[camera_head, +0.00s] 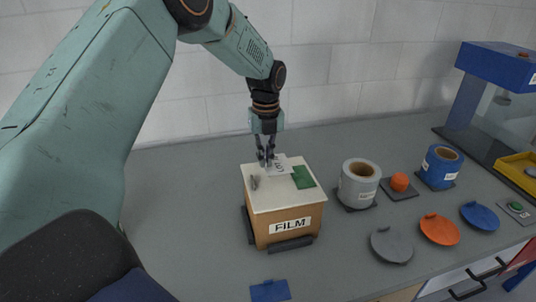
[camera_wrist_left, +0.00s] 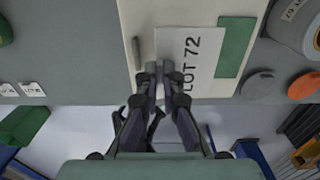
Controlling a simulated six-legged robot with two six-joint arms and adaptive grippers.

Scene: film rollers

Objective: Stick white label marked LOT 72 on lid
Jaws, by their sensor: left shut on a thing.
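The white label marked LOT 72 (camera_wrist_left: 190,62) shows in the left wrist view with its text running sideways. It also shows in the head view (camera_head: 280,166), over the box's lid. My left gripper (camera_head: 266,158) points down above the lid and is shut on the label's edge; its fingertips also show in the wrist view (camera_wrist_left: 158,72). The pale lid (camera_head: 272,199) tops a brown box marked FILM (camera_head: 262,236). I cannot tell whether the label touches the lid. A green patch (camera_head: 303,177) and a small grey bar (camera_head: 253,182) are on the lid. My right gripper is not in view.
A grey roll (camera_head: 357,192), an orange knob (camera_head: 400,181) and a blue roll (camera_head: 435,178) stand right of the box. Grey (camera_head: 392,245), orange (camera_head: 440,229) and blue (camera_head: 480,216) discs lie in front. A blue machine (camera_head: 497,65) stands far right. The counter left of the box is clear.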

